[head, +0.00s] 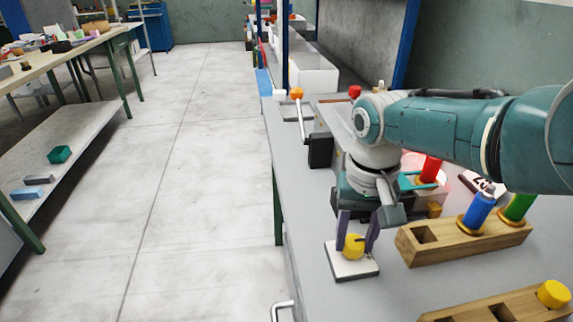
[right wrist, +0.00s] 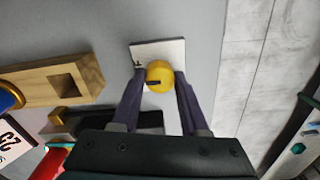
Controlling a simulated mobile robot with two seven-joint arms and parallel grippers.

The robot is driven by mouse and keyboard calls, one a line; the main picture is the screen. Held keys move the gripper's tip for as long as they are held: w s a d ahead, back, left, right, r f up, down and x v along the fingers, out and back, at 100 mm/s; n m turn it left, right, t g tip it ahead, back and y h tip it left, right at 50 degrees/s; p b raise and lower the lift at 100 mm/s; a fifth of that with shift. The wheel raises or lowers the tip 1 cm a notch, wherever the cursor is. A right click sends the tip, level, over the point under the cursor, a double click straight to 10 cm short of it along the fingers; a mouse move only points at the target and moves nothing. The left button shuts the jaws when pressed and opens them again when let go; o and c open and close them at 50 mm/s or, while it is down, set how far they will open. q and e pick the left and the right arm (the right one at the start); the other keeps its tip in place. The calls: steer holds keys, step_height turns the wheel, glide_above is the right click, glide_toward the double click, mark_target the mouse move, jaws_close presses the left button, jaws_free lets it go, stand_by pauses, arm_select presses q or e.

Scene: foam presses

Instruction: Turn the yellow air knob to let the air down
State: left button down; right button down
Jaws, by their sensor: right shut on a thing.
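The yellow air knob (head: 353,247) sits on a white square plate (head: 352,269) near the left edge of the grey bench. My right gripper (head: 356,238) points down over it, with one dark finger on each side of the knob. In the right wrist view the knob (right wrist: 159,75) is between the two fingertips (right wrist: 160,82), which are shut on it. A dark mark shows on the knob. The white plate (right wrist: 165,52) shows beyond the knob in that view. My left gripper is not in view.
A wooden block with a square hole holds blue (head: 478,211) and green (head: 518,207) cylinders right of the knob. Another wooden block (head: 490,308) with a yellow piece is nearer. An orange-knobbed lever (head: 297,93) stands farther back. Open floor (head: 190,200) lies left of the bench.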

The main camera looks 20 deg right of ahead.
mark_target(355, 241)
steer(key=shift+c, duration=2.1)
jaws_free()
step_height(355, 241, up, 9)
steer(key=p, duration=0.6)
steer(key=shift+f, duration=0.1)
steer(key=shift+r, duration=0.55)
